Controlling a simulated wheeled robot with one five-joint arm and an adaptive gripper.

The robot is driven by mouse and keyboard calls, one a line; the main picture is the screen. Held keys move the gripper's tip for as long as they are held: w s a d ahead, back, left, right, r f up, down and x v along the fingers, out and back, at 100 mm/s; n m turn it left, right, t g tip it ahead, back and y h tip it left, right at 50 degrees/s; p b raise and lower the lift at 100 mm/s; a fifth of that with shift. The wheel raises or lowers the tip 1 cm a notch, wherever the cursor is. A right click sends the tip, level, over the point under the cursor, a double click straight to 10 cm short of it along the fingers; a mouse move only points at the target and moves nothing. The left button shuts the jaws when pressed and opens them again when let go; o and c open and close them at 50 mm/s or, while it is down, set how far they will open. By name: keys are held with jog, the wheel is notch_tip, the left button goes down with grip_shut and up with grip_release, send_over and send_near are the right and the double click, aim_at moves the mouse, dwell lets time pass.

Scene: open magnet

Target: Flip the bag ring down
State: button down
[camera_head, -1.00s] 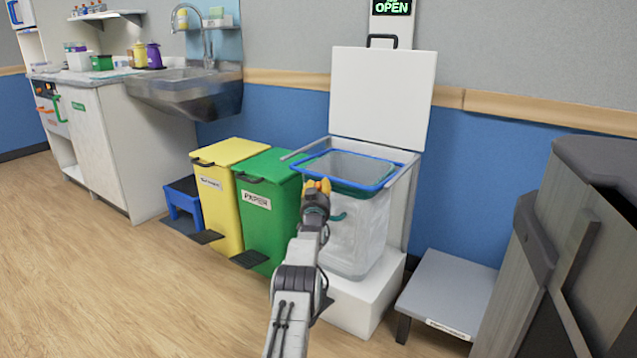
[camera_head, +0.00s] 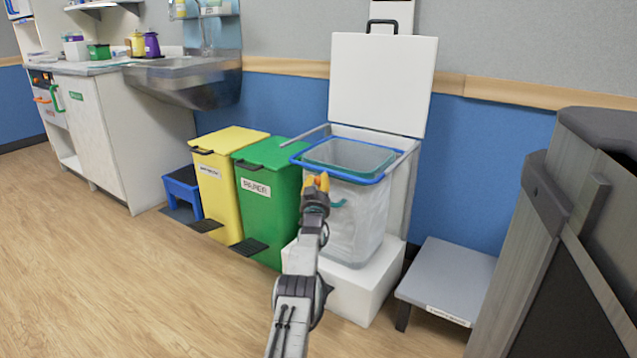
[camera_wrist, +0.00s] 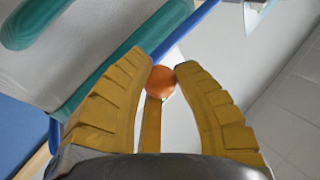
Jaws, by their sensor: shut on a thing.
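The blue bag ring (camera_head: 346,178) lies around the top of a pale, translucent bin bag or liner with a teal rim (camera_head: 330,152), close to level. My gripper (camera_head: 317,183) is at the ring's front left side. In the wrist view its yellow fingers (camera_wrist: 162,82) are shut on an orange knob (camera_wrist: 160,78), with the blue bar of the ring (camera_wrist: 186,32) right behind it. The teal rim (camera_wrist: 98,82) runs close beside the left finger. How the knob joins the ring is hidden by the fingers.
A white lid (camera_head: 382,82) stands upright behind the ring. A green bin (camera_head: 268,215) and a yellow bin (camera_head: 222,200) stand close on the left. A low grey step (camera_head: 450,280) and a tall grey cabinet (camera_head: 560,230) are on the right. Floor is clear at front left.

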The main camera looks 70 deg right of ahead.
jog(key=shift+f, duration=0.5)
jog(key=c, duration=1.2)
grip_release()
jog(key=shift+o, duration=1.4)
jog(key=shift+r, duration=0.2)
jog(key=shift+a, duration=0.1)
jog(key=v, duration=1.1)
jog(key=shift+a, duration=0.35)
